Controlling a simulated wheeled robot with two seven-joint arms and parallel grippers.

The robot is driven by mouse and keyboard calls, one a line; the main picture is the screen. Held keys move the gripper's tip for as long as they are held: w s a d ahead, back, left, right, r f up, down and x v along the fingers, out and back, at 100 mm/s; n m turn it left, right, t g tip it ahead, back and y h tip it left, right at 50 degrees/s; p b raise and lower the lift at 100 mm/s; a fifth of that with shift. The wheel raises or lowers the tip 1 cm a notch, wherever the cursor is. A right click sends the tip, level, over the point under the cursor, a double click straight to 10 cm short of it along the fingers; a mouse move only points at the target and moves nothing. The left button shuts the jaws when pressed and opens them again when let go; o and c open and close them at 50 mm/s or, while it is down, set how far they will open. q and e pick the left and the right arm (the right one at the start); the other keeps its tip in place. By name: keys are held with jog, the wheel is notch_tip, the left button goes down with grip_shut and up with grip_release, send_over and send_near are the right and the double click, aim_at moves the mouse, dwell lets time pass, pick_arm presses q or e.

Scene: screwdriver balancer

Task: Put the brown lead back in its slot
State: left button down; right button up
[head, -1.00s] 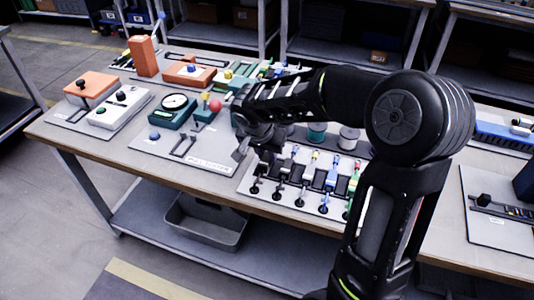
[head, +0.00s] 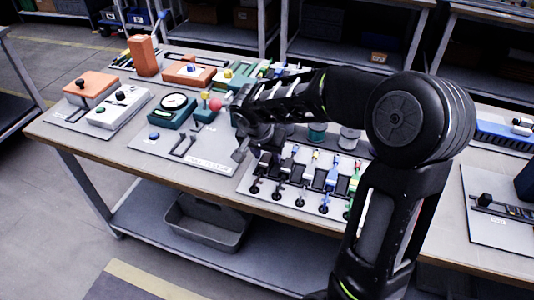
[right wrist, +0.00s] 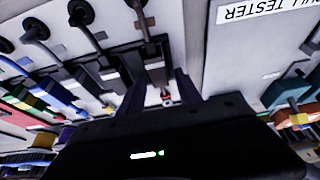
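The rack of leads (head: 283,203) sits at the table's front, with several black plugs along its front edge and coloured lead bodies behind. In the right wrist view, a dark lead (right wrist: 154,62), which looks like the brown one, runs from a black plug at the top to a pale end with a red spot. My right gripper (right wrist: 160,92) has a finger on each side of this lead, with gaps visible, so it looks open around it. In the head view my right gripper (head: 243,150) is over the rack's left end and hides that lead. My left gripper is out of view.
A panel labelled as a pull tester (head: 205,160) lies left of the rack. Neighbouring leads (right wrist: 95,70) stand close beside the gripper. A green gauge box (head: 173,107) and a red ball (head: 215,104) are behind. A grey bin (head: 207,222) rests on the lower shelf.

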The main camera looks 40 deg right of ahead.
jog(key=shift+o, duration=0.5)
jog(key=v, duration=0.7)
jog(key=shift+s+a+r, duration=0.1)
jog(key=shift+r, duration=0.3)
